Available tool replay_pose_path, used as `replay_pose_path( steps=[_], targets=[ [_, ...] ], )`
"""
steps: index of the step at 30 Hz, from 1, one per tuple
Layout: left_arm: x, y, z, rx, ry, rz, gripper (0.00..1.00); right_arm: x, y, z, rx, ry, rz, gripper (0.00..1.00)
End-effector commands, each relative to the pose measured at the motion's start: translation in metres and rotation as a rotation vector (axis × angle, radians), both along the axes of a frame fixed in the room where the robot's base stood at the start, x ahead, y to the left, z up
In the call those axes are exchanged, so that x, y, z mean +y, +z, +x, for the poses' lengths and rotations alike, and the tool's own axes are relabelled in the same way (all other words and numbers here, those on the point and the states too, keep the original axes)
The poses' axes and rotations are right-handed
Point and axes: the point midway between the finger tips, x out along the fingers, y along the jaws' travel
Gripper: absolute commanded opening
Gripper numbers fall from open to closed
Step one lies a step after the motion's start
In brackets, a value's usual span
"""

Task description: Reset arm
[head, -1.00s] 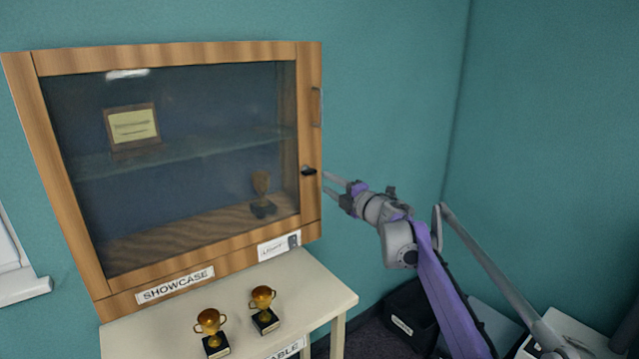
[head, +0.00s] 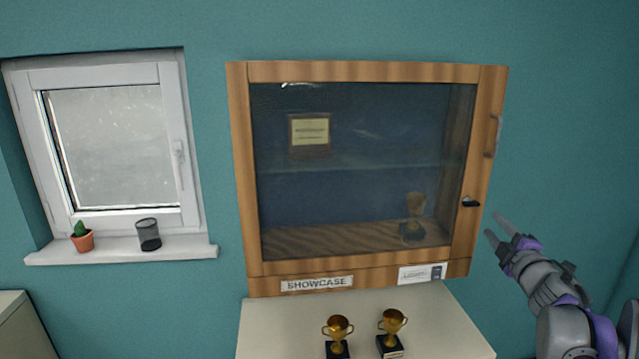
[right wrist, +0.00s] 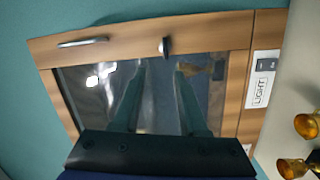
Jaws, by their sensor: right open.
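My right gripper (head: 497,230) is open and empty, just right of the wooden showcase (head: 370,72) in the head view. Its two fingers point up and left toward the black latch knob (head: 470,201) on the showcase's right frame, apart from it. In the right wrist view the open fingers (right wrist: 158,75) show in front of the showcase's glass, with the knob (right wrist: 166,46) beyond them. The glass door looks closed. A plaque (head: 310,135) stands on the glass shelf and a trophy (head: 413,215) stands on the showcase floor. My left gripper is not in view.
A pale table (head: 270,330) below the showcase bears two gold trophies, the left one (head: 338,335) and the right one (head: 392,332). A light switch panel (head: 436,272) is on the showcase's lower frame. A windowsill (head: 120,252) holds a cactus (head: 82,238) and a dark cup (head: 148,235).

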Motion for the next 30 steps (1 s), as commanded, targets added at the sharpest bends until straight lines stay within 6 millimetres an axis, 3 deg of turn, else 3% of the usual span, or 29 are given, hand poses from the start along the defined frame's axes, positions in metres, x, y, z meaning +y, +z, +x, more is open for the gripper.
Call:
replay_pose_path(
  steps=[2, 5, 12, 18, 24, 30],
  targets=[
    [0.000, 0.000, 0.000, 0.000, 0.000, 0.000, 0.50, 0.025, -0.012, -0.025, 0.003, -0.102, 0.172, 0.42],
    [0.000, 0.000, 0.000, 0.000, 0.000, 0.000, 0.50, 0.051, -0.050, -0.067, 0.057, -0.240, 0.419, 0.42],
    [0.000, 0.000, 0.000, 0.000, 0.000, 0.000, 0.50, 0.126, -0.177, -0.180, 0.330, -0.468, 0.890, 0.42],
    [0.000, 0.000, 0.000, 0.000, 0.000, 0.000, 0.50, 0.193, -0.269, -0.271, 0.612, -0.579, 1.136, 0.42],
    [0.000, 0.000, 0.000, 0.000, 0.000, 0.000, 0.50, 0.238, -0.319, -0.334, 0.822, -0.632, 1.252, 0.42],
    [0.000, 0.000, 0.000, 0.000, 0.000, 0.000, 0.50, 0.250, -0.330, -0.352, 0.883, -0.648, 1.280, 0.42]
  ],
)
